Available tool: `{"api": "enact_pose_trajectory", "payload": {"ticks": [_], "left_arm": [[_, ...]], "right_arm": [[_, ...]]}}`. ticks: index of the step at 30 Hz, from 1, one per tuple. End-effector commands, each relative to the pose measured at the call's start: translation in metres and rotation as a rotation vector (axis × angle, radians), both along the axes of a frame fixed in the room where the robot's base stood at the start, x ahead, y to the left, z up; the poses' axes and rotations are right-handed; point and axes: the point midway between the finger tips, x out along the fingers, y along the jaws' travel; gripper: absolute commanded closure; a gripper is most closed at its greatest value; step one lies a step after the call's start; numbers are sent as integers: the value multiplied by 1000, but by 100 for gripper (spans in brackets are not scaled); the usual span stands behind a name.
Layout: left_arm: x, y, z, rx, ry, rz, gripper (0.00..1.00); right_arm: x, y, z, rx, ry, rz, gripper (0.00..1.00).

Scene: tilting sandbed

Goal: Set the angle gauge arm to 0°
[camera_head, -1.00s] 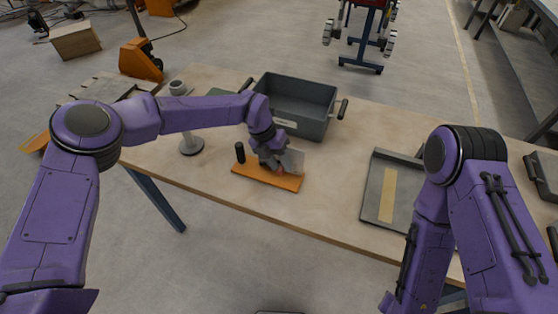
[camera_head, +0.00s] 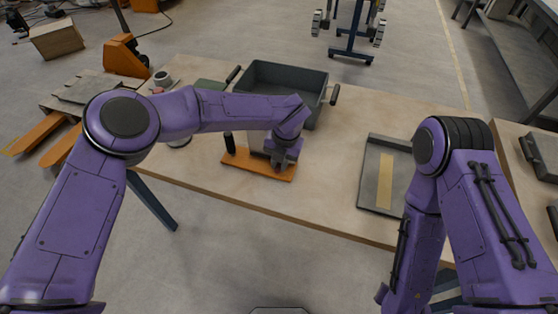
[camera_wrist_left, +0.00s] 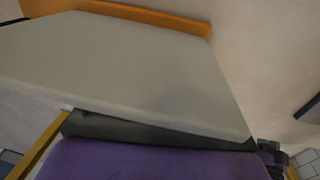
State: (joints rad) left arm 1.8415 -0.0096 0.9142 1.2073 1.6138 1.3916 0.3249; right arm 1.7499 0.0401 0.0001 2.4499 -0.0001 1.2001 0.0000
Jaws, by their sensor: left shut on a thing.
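An orange base (camera_head: 237,160) lies near the table's front edge, with a black upright knob (camera_head: 229,142) at its left end. A pale grey plate (camera_head: 257,141) stands on it, partly hidden by my left gripper. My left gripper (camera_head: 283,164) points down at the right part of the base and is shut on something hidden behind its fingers. In the left wrist view the grey plate (camera_wrist_left: 125,70) fills the middle, with an orange strip (camera_wrist_left: 150,17) behind it. I cannot make out the gauge arm or any angle marks. My right gripper is out of view.
A grey bin (camera_head: 262,72) with black handles stands behind the base. A flat grey tray (camera_head: 371,165) with a yellowish strip lies to the right. A pale post (camera_head: 161,78) stands at the back left. The table (camera_head: 325,190) is bare between base and tray.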

Motion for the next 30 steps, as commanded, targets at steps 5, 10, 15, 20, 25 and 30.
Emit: {"api": "enact_pose_trajectory", "payload": {"ticks": [5,10,15,20,25,30], "left_arm": [[0,0,1,-1,-1,0,55],[0,0,1,-2,0,0,55],[1,-1,10,-3,-3,0,55],[0,-6,45,-4,-5,0,55],[-3,-11,83,-2,-4,1,55],[-4,-13,103,-1,-1,0,55]], "right_arm": [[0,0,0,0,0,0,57],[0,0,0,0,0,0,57],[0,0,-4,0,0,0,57],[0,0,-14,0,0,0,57],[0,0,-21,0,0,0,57],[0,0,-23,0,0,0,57]]}}
